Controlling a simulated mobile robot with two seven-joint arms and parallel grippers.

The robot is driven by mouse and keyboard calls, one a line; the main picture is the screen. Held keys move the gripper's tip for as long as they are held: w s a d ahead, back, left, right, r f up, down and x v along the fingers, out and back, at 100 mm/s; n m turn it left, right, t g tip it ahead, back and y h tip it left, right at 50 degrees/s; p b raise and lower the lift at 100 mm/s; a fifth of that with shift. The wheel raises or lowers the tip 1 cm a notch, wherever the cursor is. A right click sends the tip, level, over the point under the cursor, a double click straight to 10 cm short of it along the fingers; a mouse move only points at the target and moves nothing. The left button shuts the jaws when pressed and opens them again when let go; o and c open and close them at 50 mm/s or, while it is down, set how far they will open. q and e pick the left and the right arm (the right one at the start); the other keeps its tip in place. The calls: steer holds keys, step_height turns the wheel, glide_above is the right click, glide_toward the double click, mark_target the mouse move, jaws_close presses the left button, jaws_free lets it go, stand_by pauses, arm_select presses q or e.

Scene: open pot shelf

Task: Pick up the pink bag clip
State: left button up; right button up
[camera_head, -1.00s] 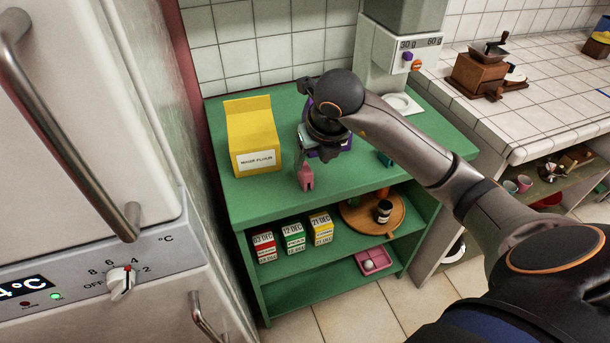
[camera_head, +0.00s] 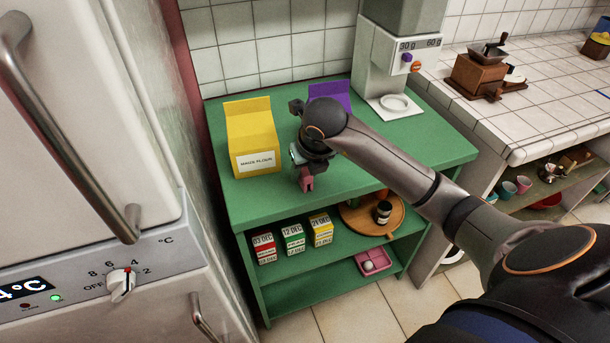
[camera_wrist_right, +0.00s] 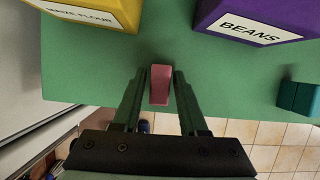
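The pink bag clip (camera_head: 306,183) stands on the green shelf top near its front edge, in front of and right of the yellow bag. In the right wrist view the clip (camera_wrist_right: 161,86) lies between the two fingers. My right gripper (camera_head: 304,172) is low over the clip in the head view and partly hides it. In the right wrist view the gripper (camera_wrist_right: 159,75) is open, with a finger on each side of the clip and a narrow gap on both sides. My left gripper is not in view.
A yellow maize flour bag (camera_head: 252,138) stands left on the shelf top; a purple beans bag (camera_head: 330,94) stands behind my arm. A teal object (camera_wrist_right: 300,97) lies right of the gripper. The fridge (camera_head: 90,150) is close on the left.

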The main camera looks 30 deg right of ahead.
jaws_close()
steer(key=shift+r, duration=0.1)
stand_by(0.3)
